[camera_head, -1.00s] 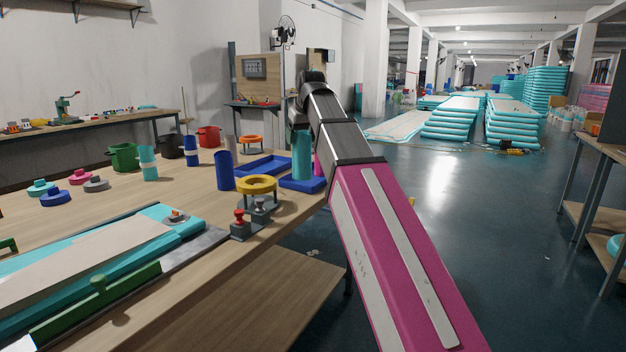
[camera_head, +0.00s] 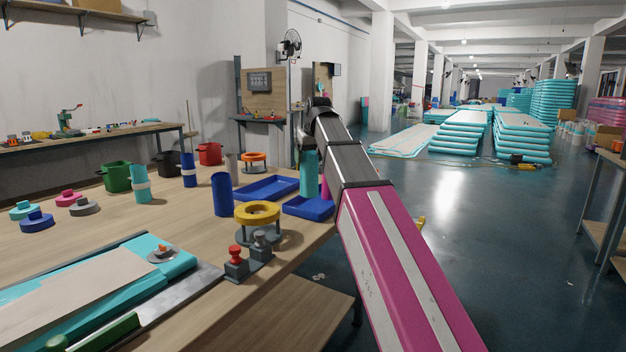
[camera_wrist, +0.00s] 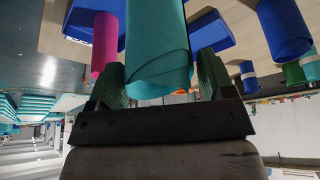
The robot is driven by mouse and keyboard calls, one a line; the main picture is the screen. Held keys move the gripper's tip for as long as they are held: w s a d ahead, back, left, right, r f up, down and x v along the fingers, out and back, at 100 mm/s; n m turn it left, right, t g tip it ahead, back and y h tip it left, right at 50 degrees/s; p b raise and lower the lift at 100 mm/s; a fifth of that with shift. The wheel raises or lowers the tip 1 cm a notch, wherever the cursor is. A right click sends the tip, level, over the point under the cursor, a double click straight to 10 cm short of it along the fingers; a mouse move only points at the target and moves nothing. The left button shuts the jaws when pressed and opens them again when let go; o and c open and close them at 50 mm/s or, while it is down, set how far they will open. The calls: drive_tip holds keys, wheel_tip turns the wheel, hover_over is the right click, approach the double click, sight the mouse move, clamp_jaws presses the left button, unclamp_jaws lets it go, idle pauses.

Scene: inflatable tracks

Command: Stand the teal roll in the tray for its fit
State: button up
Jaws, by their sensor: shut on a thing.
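The teal roll (camera_head: 309,172) is upright in my gripper at the table's right edge; it also fills the middle of the wrist view (camera_wrist: 157,45). My gripper (camera_wrist: 161,80) is shut on it, one green finger on each side. In the head view the gripper is mostly hidden behind my arm. The roll's lower end shows over the small blue tray (camera_head: 305,208); I cannot tell whether it touches the tray floor. A pink roll (camera_head: 325,188) stands close to its right, partly behind my arm, and shows in the wrist view (camera_wrist: 104,45).
A larger blue tray (camera_head: 266,188) lies just left. A blue roll (camera_head: 222,194), a yellow ring on a stand (camera_head: 257,213) and red-and-grey knobbed blocks (camera_head: 236,262) stand nearer. A white-banded teal roll (camera_head: 141,184) and green pot (camera_head: 117,177) are further left.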

drive_tip(key=w+f, duration=0.6)
drive_tip(key=f, duration=0.2)
drive_tip(key=shift+w+d, duration=0.35)
drive_tip(key=shift+d, duration=0.1)
drive_tip(key=o, duration=1.4)
drive_tip(key=shift+f, duration=0.15)
drive_tip(key=shift+o, duration=0.2)
drive_tip(key=v, duration=1.2)
drive_tip(key=shift+s, duration=0.1)
